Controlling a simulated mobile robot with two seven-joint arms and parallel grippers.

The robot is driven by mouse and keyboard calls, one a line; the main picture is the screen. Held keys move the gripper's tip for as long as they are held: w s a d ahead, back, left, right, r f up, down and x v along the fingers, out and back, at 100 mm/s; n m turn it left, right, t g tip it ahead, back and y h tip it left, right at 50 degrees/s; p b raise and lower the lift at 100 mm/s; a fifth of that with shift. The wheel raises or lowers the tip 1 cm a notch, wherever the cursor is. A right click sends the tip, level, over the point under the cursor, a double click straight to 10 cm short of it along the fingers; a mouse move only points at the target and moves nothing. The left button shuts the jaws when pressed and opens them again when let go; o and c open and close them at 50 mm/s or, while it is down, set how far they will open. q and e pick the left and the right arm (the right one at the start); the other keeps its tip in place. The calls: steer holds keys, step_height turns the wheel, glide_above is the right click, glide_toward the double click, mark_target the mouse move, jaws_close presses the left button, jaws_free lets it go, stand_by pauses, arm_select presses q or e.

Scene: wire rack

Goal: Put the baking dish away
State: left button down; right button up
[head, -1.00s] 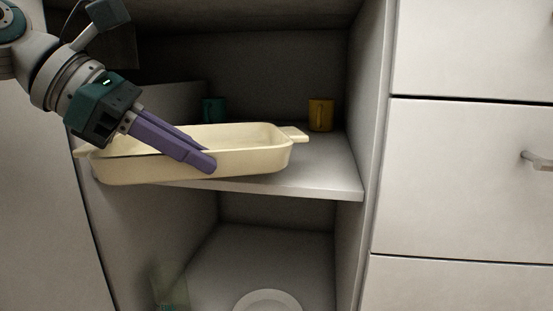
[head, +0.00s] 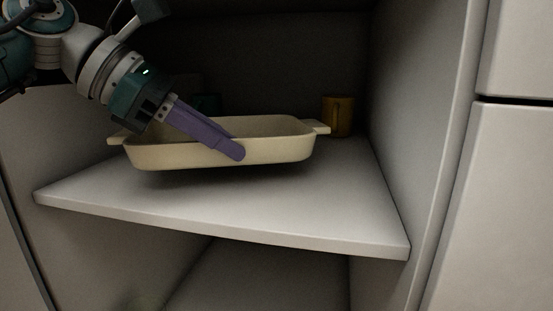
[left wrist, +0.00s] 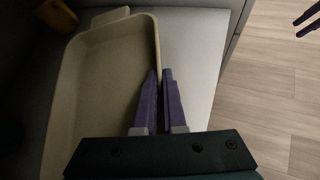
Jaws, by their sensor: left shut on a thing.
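A cream baking dish (head: 280,152) with a handle at each end is inside the cabinet, over the upper shelf (head: 230,213). A shadow on the shelf below it suggests it is held slightly above the surface. My left gripper (head: 240,150) is shut on the dish's front wall, one finger outside and one inside. In the left wrist view the fingers (left wrist: 159,88) pinch the wall of the dish (left wrist: 100,75). The dish looks roughly level and empty. My right gripper is not clearly seen; dark purple tips (left wrist: 308,20) show at the left wrist view's top right.
A yellow mug (head: 338,116) stands at the back right of the shelf, close behind the dish's right handle. The shelf's front is clear. The cabinet's right wall (head: 425,130) bounds the space.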

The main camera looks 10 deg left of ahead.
mark_target(222, 163)
arm_select(q)
steer(key=f+b, duration=0.1)
steer(key=w+f+b, duration=0.1)
steer(key=f+b, duration=0.1)
steer(key=shift+w+d, duration=0.1)
steer(key=shift+w, duration=0.1)
steer(key=shift+f, duration=0.1)
steer(key=shift+s, duration=0.55)
steer(key=shift+w+f, duration=0.15)
steer(key=c, duration=1.4)
jaws_free()
steer(key=shift+w, duration=0.1)
steer(key=shift+o, duration=2)
